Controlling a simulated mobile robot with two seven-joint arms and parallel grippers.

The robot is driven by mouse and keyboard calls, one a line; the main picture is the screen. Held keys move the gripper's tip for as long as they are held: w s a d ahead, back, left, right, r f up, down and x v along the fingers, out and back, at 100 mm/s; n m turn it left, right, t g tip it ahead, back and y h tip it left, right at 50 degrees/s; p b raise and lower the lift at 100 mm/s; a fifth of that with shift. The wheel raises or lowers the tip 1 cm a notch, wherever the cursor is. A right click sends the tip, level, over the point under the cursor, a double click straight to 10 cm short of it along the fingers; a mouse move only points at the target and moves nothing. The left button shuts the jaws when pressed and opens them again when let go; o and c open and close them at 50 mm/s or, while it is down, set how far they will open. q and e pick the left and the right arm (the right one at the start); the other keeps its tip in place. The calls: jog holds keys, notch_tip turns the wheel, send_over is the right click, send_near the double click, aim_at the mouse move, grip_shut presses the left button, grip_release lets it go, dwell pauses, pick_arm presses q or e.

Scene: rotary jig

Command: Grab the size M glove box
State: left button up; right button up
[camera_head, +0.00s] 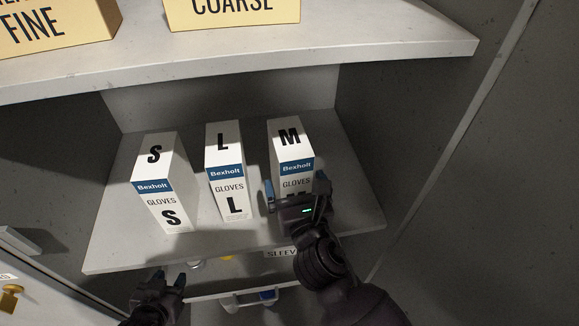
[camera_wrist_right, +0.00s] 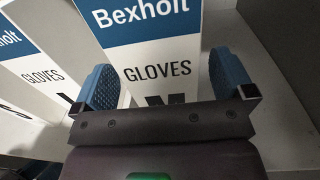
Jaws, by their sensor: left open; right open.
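The size M glove box (camera_head: 290,141) stands upright at the right of a row of three on the shelf. It is white with a blue Bexholt band, and it fills the middle of the right wrist view (camera_wrist_right: 155,50). My right gripper (camera_head: 297,192) is open in front of it. In the right wrist view its blue finger pads (camera_wrist_right: 160,85) sit on either side of the box's lower front; I cannot tell whether they touch it. The gripper hides the box's lower M. My left gripper (camera_head: 170,281) is open and empty, low and below the shelf edge.
The size L box (camera_head: 226,165) stands just left of the M box, and the size S box (camera_head: 159,178) further left. An upper shelf (camera_head: 350,42) holds yellow FINE (camera_head: 50,30) and COARSE (camera_head: 230,12) boxes above. A cabinet wall (camera_head: 375,130) bounds the right side.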

jog(key=x, duration=0.3)
jog(key=shift+w, duration=0.15)
jog(key=shift+r, duration=0.1)
jog(key=c, duration=1.2)
